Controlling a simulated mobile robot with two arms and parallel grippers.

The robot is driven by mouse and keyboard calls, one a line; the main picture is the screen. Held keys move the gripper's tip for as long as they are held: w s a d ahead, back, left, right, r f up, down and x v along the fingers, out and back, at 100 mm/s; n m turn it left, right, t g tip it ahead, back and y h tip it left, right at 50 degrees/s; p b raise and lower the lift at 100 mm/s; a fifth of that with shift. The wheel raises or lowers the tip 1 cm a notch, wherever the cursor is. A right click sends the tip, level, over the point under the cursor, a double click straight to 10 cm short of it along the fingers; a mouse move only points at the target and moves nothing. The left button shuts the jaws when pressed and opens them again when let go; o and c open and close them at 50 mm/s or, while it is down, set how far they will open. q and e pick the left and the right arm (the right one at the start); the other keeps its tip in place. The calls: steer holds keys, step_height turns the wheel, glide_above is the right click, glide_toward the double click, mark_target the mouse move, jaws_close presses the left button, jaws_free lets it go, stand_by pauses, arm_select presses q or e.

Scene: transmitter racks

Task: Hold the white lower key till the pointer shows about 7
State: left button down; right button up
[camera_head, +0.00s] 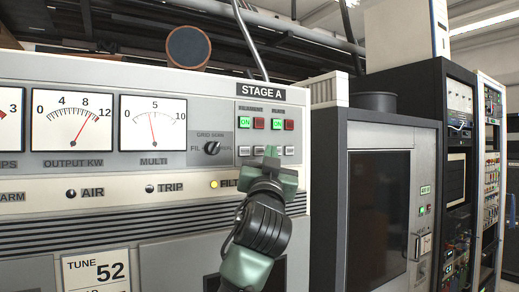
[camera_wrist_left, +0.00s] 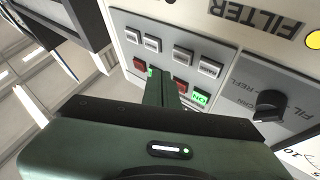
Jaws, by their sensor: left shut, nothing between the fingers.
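A row of small white keys sits under the ON buttons on the STAGE A panel, one of them at the left end (camera_head: 244,151); their lettering is too small to read, so I cannot tell which is the lower key. The row also shows upside down in the left wrist view, with a white key (camera_wrist_left: 183,53) in it. My left gripper (camera_head: 270,152) is shut and empty, its tips in front of the right half of the row; contact is unclear. The MULTI meter (camera_head: 153,125) points a little below 5. The OUTPUT KW meter (camera_head: 73,125) points between 8 and 12. My right gripper is out of view.
Green ON buttons (camera_head: 245,122) and red buttons (camera_head: 290,125) lie close to the keys. A black selector knob (camera_head: 212,148) is left of them. An amber FILTER lamp (camera_head: 213,184) is lit below. A dark-windowed cabinet (camera_head: 380,215) stands to the right.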

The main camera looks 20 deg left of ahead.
mark_target(259, 151)
arm_select(q)
steer(key=shift+w+a, duration=0.55)
steer(key=shift+a, duration=0.05)
steer(key=shift+a, duration=0.1)
stand_by(1.6)
steer(key=shift+w+a, duration=0.25)
